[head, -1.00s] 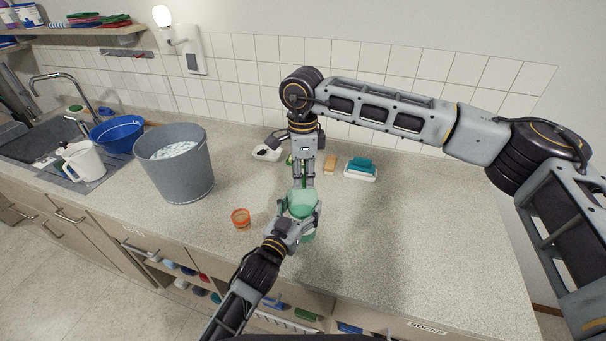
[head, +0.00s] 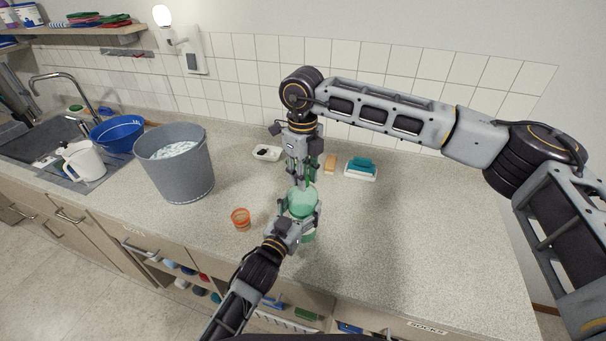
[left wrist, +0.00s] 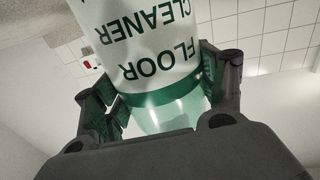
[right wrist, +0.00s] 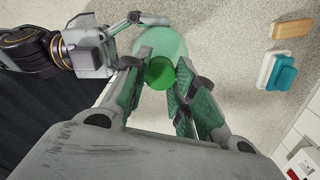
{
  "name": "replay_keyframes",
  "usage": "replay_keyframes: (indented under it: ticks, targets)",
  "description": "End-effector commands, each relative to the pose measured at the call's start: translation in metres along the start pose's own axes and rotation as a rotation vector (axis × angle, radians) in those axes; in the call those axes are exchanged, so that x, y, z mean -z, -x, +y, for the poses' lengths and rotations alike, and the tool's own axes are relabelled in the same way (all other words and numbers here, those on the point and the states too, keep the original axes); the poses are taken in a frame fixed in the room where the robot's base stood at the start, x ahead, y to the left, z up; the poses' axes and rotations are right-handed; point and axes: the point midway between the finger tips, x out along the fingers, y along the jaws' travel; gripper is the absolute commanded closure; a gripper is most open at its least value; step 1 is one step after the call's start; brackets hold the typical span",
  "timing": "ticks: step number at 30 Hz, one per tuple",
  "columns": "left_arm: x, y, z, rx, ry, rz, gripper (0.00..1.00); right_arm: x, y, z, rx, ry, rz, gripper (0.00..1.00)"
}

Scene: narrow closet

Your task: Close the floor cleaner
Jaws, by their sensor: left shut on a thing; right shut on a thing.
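The floor cleaner (head: 300,202), a bottle with a translucent green body, stands upright over the counter. My left gripper (head: 304,217) is shut around its body; in the left wrist view the white label on the floor cleaner (left wrist: 155,50) shows between the fingers. My right gripper (head: 303,184) points straight down above the bottle. It is shut on a green cap (right wrist: 161,73), which shows at the bottle's top between the fingers in the right wrist view. Whether the cap is fully seated on the neck I cannot tell.
A small orange cup (head: 240,218) stands left of the bottle. A grey bucket (head: 176,172) is farther left, before the sink. The counter to the right is clear.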

Motion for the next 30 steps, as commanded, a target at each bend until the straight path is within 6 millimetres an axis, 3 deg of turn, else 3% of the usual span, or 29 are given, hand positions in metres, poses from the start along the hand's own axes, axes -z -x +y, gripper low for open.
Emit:
replay_keyframes:
  ticks: [20, 24, 25, 30]
  targets:
    - [-0.0001, 0.0001, 0.0007, -0.001, 0.000, 0.000, 0.96, -0.0006, -0.0001, 0.0002, -0.001, -0.559, -0.001, 1.00]
    - [-0.0001, 0.0001, 0.0008, -0.001, 0.000, 0.000, 0.96, -0.0006, 0.0000, 0.0001, 0.000, -0.550, -0.002, 1.00]
    - [-0.0001, 0.0001, 0.0008, -0.001, 0.000, 0.000, 0.96, -0.0006, 0.0000, 0.0001, 0.000, -0.549, -0.002, 0.71]
    - [-0.0002, 0.0001, 0.0007, -0.001, 0.001, 0.000, 0.96, -0.0005, 0.0000, 0.0001, 0.000, -0.548, -0.001, 0.49]
